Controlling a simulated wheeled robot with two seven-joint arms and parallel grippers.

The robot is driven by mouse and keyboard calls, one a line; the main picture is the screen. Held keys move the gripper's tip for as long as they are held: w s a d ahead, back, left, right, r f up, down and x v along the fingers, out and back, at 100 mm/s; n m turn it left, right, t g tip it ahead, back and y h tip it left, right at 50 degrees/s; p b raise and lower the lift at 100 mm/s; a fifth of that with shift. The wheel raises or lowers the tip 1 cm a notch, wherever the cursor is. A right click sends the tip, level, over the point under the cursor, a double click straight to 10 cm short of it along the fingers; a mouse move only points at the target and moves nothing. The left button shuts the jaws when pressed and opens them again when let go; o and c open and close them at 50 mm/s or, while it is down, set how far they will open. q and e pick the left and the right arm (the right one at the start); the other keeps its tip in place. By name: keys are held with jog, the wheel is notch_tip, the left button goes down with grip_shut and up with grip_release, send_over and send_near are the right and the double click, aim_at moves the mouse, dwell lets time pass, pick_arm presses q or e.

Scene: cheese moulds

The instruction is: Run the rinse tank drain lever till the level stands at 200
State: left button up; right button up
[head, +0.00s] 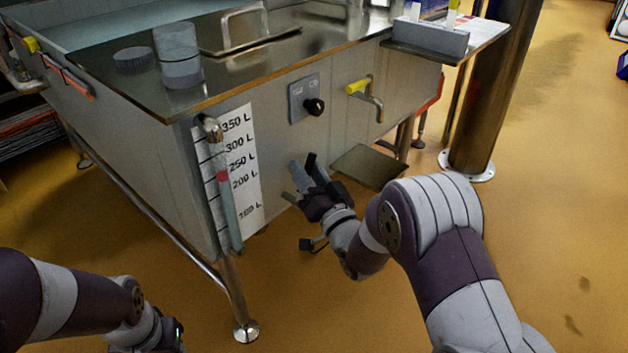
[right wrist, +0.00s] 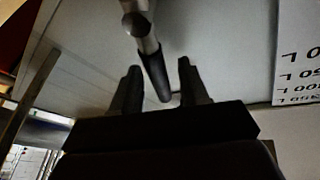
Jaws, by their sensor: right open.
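The rinse tank (head: 280,140) is a grey metal tank with a scale (head: 243,150) and sight tube (head: 230,210) at its front left corner. A red marker (head: 222,176) on the tube sits near the 200 L label, seemingly between 200 and 250; the slant hides the exact reading. A lever (right wrist: 153,70) with a metal stem and dark grip shows in the right wrist view. My right gripper (head: 298,176) is open low at the tank front, its fingers (right wrist: 158,78) on either side of the grip; contact is unclear.
A black knob on a grey plate (head: 297,92) and a yellow-handled tap (head: 357,88) are on the tank front. A clear jar (head: 178,55) stands on the lid. A tank leg (head: 236,295) and a steel column (head: 490,100) flank open yellow floor.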

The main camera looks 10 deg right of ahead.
jog(key=p+v, duration=0.4)
jog(key=v, duration=0.8)
jog(key=shift+s, duration=0.15)
dwell(6.7)
